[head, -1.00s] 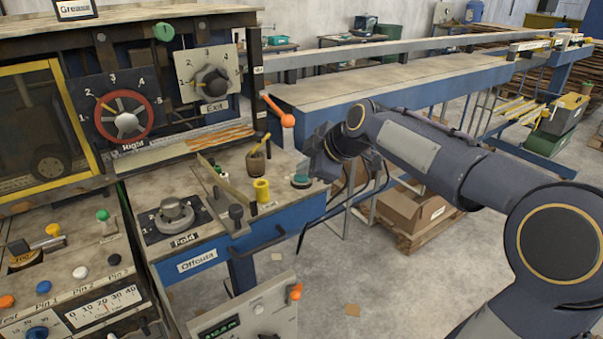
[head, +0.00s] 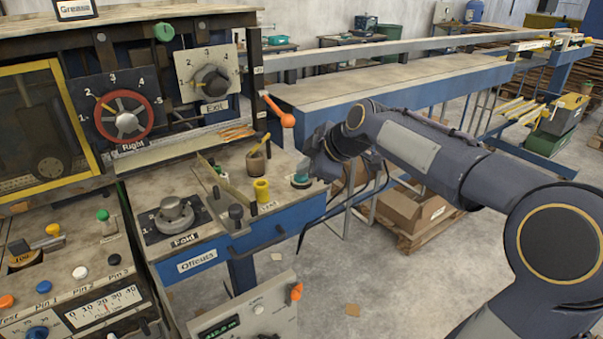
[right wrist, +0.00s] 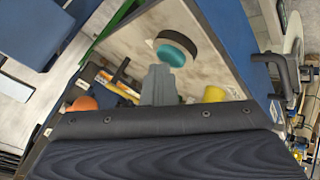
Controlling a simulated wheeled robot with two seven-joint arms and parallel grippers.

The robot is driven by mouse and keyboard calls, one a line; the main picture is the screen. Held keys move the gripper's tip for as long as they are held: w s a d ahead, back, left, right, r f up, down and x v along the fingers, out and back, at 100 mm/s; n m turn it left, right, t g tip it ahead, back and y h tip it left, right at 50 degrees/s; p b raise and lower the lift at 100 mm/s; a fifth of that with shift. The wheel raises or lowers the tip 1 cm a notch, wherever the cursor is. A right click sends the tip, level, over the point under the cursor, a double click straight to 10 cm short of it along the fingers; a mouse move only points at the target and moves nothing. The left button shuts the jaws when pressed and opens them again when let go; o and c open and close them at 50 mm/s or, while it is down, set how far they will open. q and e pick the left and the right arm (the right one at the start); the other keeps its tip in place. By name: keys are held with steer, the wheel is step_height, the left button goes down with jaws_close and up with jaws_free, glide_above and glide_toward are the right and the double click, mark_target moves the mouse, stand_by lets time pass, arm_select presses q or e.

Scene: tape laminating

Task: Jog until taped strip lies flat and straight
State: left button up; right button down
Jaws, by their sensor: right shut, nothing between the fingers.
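An orange-streaked strip (head: 237,132) shows in the head view on the machine bed below the exit dial, with a pale, plain stretch to its left. I cannot tell whether it lies fully flat. A teal jog-like button (head: 301,180) with a dark rim sits at the table's right corner; it also shows in the right wrist view (right wrist: 176,53). My right gripper (head: 306,171) is at this button, its fingers (right wrist: 160,84) shut and empty. Whether they touch the button is unclear. My left gripper is not in view.
A red-rimmed dial (head: 126,117) and the exit dial (head: 211,81) face the table. An orange-knobbed lever (head: 287,120), a brown pot (head: 256,160) and a yellow cylinder (head: 262,190) stand near my right gripper. The fold knob (head: 175,213) is farther left.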

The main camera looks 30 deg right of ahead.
mark_target(306, 178)
stand_by(0.8)
steer(key=shift+r+p, duration=0.6)
steer(key=shift+r, duration=0.3)
step_height(306, 178, up, 5)
steer(key=p, duration=0.3)
stand_by(0.3)
steer(key=s+a+f+m+g, duration=0.1)
steer(key=s+a+f+m, duration=0.3)
steer(key=s, duration=0.5)
steer(key=s+a+f+m+g, duration=0.1)
steer(key=s+a+f+m, duration=0.3)
steer(key=s, duration=0.5)
steer(key=s+a+f+m+g+y, duration=0.1)
steer(key=s+a+f+m, duration=0.3)
steer(key=s+f+m, duration=0.2)
steer(key=s+f, duration=0.2)
steer(key=s, duration=0.2)
